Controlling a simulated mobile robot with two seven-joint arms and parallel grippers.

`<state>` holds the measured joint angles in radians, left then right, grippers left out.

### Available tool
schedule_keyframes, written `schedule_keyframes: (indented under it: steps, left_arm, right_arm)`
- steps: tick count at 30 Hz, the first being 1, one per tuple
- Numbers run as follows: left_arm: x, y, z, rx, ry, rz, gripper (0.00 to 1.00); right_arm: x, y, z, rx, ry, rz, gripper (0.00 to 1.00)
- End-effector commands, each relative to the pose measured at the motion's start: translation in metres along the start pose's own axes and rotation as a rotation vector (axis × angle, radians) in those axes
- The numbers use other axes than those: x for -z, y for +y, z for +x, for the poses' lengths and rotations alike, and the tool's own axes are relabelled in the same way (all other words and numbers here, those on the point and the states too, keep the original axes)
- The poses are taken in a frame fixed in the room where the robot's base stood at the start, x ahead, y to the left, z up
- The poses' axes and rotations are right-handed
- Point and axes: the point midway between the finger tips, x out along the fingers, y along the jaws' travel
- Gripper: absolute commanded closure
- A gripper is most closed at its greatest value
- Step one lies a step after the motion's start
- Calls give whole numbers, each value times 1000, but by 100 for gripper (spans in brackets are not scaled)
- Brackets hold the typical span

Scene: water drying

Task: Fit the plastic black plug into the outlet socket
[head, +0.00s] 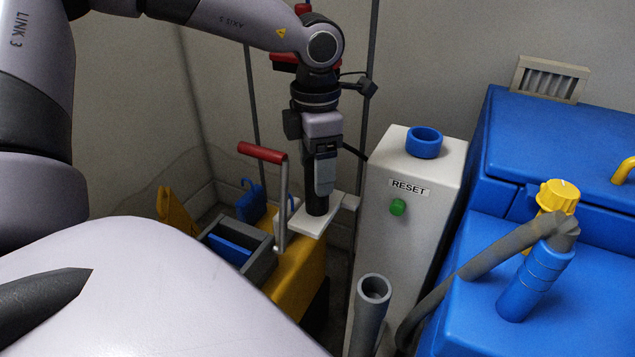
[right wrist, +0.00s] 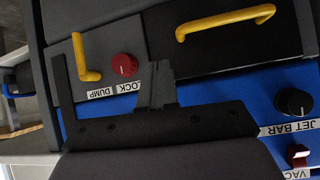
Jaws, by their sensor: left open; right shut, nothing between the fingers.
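A black cylindrical piece (head: 317,201), which looks like the plastic plug, stands upright on a small white plate (head: 309,221) beside the white post. The plate looks like the outlet socket's mount, but no socket opening shows. My left gripper (head: 320,185) points down right above the black piece, with its jaws open; its fingers hide the top of that piece. I cannot tell whether they touch it. My right gripper (right wrist: 157,82) shows only in the right wrist view, shut and empty, in front of a blue machine's control panel.
A white post (head: 408,240) with a green RESET button (head: 398,207) and blue ring (head: 424,142) stands right of the plate. A yellow mop cart (head: 300,278) with a red handle (head: 262,153) is below. The blue machine (head: 560,130) fills the right. A grey pipe (head: 371,305) stands in front.

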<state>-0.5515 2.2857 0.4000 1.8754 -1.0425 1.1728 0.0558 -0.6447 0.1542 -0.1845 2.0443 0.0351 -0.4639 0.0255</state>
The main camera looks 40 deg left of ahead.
Motion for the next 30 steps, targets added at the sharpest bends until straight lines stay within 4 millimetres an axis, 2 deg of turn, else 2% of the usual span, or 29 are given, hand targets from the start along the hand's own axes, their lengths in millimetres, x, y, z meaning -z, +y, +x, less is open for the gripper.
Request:
schedule_keyframes:
  steps: [3, 9, 11, 15, 25, 30]
  left_arm:
    - [0, 0, 8, 1, -2, -1, 26]
    - [0, 0, 8, 1, -2, -2, 26]
    - [0, 0, 8, 1, -2, -2, 43]
    - [0, 0, 8, 1, -2, -2, 88]
    - [0, 0, 6, 0, -3, -2, 88]
    - [-1, 0, -6, -2, -4, -1, 88]
  right_arm:
    - [0, 0, 0, 0, 0, 1, 100]
    - [1, 0, 1, -1, 4, 3, 100]
    - [2, 0, 2, -1, 6, 3, 100]
    - [4, 0, 2, -1, 10, 2, 100]
    - [5, 0, 2, -2, 11, 2, 100]
    - [6, 0, 2, -2, 11, 2, 100]
